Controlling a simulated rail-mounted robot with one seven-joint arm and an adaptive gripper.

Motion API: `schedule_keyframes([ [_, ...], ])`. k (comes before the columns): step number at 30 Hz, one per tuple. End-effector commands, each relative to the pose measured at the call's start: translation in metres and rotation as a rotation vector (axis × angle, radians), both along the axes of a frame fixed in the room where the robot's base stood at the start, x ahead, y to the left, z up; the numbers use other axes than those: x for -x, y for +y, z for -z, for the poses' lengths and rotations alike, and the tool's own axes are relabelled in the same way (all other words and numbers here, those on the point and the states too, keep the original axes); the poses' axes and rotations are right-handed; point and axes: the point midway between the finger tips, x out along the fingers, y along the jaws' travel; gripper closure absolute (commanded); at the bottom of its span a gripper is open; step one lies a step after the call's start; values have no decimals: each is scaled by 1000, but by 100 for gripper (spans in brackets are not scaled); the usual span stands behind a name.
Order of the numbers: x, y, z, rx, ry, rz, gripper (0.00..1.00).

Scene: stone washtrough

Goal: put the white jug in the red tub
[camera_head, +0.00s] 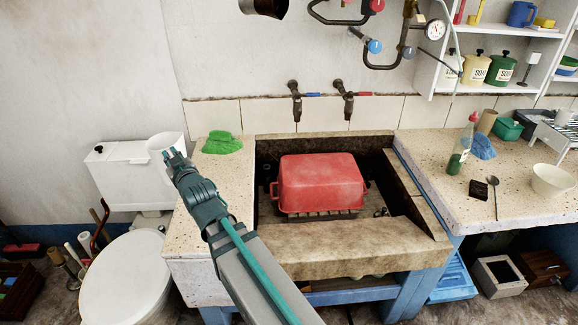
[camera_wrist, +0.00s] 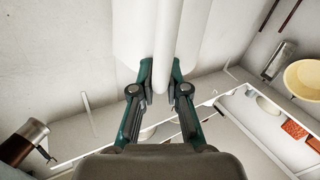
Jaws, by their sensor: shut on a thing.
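The white jug (camera_head: 163,143) is held up at the left, in front of the wall and above the toilet cistern. My gripper (camera_head: 174,160) is shut on it. In the wrist view, the fingers of my gripper (camera_wrist: 161,78) close on the narrow upright part of the jug (camera_wrist: 190,35), which looks like its handle. The red tub (camera_head: 322,180) sits in the stone trough, to the right of my gripper and well apart from the jug. It looks bottom up, with a closed, flat face on top and its rim low down; its inside is hidden.
The stone trough (camera_head: 350,245) has a raised front edge. Two taps (camera_head: 296,100) stick out above its back. A green cloth (camera_head: 222,143) lies on the left counter. A bottle (camera_head: 462,148) and a bowl (camera_head: 553,181) stand on the right counter. The toilet (camera_head: 125,275) is below left.

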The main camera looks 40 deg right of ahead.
Motion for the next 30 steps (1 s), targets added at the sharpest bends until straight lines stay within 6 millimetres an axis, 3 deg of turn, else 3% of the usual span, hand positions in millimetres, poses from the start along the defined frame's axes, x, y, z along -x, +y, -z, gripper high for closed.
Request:
schedule_keyframes([
  [8,-10,-50,14,-4,0,72,100],
  [14,-16,-105,28,-7,-1,150,100],
  [23,-14,-232,60,-18,-3,320,100],
  [30,4,-331,85,-25,-7,448,100],
])
